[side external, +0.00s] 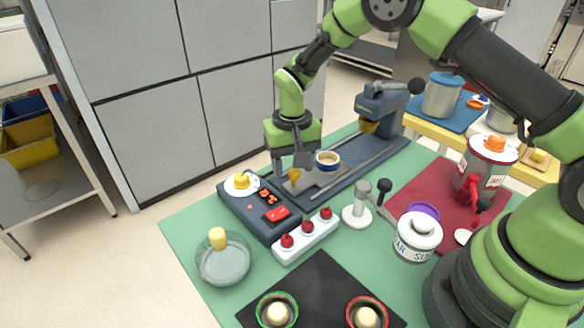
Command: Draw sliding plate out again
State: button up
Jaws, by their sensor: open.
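The sliding plate (302,187) is a small grey plate at the near left end of a long dark blue base (335,190) with rails. A brass-coloured knob (293,175) stands up from it. My gripper (291,170) points down at the knob, with its jaws open and its fingertips close around or just above it; whether they touch it I cannot tell. A small blue and cream ring-shaped dish (327,160) sits just right of my gripper, over the base. At the base's far end stands a dark blue press head (382,103) with a black knob.
A control box (258,208) with red display and a white strip with several red knobs (306,235) stand close in front. A glass bowl (222,262), a lever stand (358,212) and a sugar jar (416,238) stand nearby. A red mat (440,190) lies right.

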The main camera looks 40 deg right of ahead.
notch_tip(320, 180, up, 8)
jog(key=shift+r, duration=0.25)
jog(key=s+d+r+t+y, duration=0.1)
jog(key=s+r+t, duration=0.1)
jog(key=s+r, duration=0.45)
jog(key=s+r+t, duration=0.2)
jog(key=s+r, duration=0.2)
jog(key=r, duration=0.5)
jog(key=s+r+t+y, duration=0.1)
jog(key=s+t, duration=0.2)
jog(key=s, duration=1)
jog(key=shift+s+d+r+n, duration=0.15)
jog(key=shift+s+d+n, duration=0.15)
jog(key=shift+s+d, duration=0.1)
